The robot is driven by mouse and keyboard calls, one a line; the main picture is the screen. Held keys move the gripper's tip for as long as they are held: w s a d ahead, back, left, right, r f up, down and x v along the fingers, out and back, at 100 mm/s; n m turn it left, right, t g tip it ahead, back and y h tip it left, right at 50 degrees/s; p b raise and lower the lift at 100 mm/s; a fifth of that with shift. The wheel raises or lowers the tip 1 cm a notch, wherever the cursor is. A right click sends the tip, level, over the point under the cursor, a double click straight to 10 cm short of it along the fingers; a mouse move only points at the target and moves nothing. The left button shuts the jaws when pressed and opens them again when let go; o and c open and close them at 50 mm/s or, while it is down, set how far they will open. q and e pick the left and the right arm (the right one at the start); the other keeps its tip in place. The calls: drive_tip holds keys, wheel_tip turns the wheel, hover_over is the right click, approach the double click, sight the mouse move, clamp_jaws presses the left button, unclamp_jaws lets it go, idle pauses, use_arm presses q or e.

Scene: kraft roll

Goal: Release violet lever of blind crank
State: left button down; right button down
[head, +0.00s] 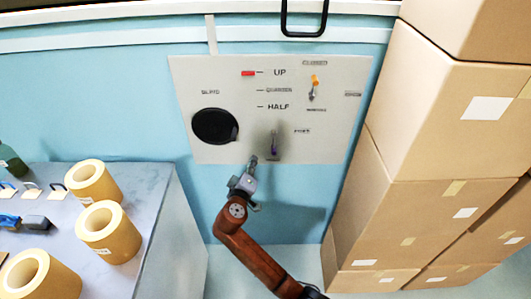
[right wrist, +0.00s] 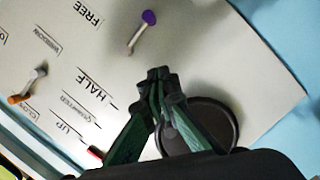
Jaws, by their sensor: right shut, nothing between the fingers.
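The violet lever (head: 273,145) sits low on the pale wall panel (head: 190,85), above the right gripper's tip. In the right wrist view the violet knob (right wrist: 149,17) caps a grey stem near the FREE label. The round black crank disc (head: 215,126) is left of the lever; in the right wrist view the disc (right wrist: 228,118) is partly behind my fingers. My right gripper (head: 253,161) is at the panel's lower edge, between disc and lever. In the right wrist view its fingertips (right wrist: 160,76) are together and empty, apart from the lever. My left gripper is out of view.
An orange-tipped lever (head: 314,80) is at the panel's upper right, and a red marker (head: 248,73) is beside UP. Cardboard boxes (head: 420,170) stack at right. A grey table (head: 150,190) with kraft rolls (head: 108,231) stands at left. A black handle (head: 304,33) hangs above.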

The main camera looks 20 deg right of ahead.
sight(273, 152)
drive_tip(key=x, duration=1)
drive_tip(key=shift+d+b, duration=0.15)
drive_tip(key=shift+b, duration=0.25)
drive_tip(key=shift+s+d+f, duration=0.3)
drive_tip(key=shift+d+f, duration=0.45)
drive_tip(key=shift+d, duration=0.25)
drive_tip(key=shift+s+d+f, duration=0.15)
drive_tip(key=shift+d+f, duration=0.2)
drive_tip(key=shift+d, duration=0.15)
